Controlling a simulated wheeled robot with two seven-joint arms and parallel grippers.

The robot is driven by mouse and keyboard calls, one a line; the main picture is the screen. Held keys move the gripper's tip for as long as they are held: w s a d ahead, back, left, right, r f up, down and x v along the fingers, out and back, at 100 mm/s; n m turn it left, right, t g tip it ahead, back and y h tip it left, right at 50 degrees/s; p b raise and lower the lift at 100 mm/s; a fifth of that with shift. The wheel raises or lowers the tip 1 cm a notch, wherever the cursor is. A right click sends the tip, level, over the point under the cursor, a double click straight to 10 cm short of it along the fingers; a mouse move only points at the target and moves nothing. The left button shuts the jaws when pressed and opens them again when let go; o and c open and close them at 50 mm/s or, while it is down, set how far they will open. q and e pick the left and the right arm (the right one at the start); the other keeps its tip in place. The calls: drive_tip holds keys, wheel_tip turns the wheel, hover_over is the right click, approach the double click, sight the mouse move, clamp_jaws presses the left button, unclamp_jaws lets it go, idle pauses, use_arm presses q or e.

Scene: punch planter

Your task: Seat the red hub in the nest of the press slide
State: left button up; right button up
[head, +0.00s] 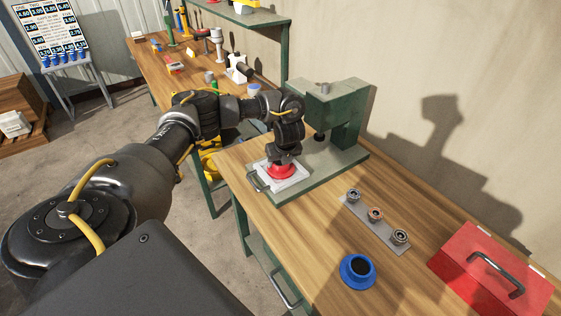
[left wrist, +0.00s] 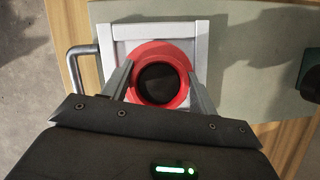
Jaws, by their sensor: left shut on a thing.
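The red hub (head: 281,172) is at the white press slide (head: 297,182), under my left gripper (head: 283,160). In the left wrist view the hub (left wrist: 141,68) is a red ring with a dark bore, lying within the square frame of the slide (left wrist: 198,42). My left gripper (left wrist: 160,88) is shut on the hub, with one finger on each side of it. I cannot tell whether the hub rests fully down in the nest, as the nest floor is hidden beneath it. The green press (head: 340,118) stands behind the slide. My right gripper is not in view.
A metal handle (head: 257,182) sticks out from the slide. A grey strip with several small parts (head: 375,214), a blue flanged ring (head: 357,271) and a red toolbox (head: 490,275) lie to the right on the wooden bench.

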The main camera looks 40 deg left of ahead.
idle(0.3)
use_arm(q)
drive_tip(key=o, duration=1.6)
drive_tip(key=shift+f, duration=0.1)
drive_tip(key=p+v, duration=0.3)
drive_tip(key=v, duration=0.9)
drive_tip(key=shift+s, duration=0.15)
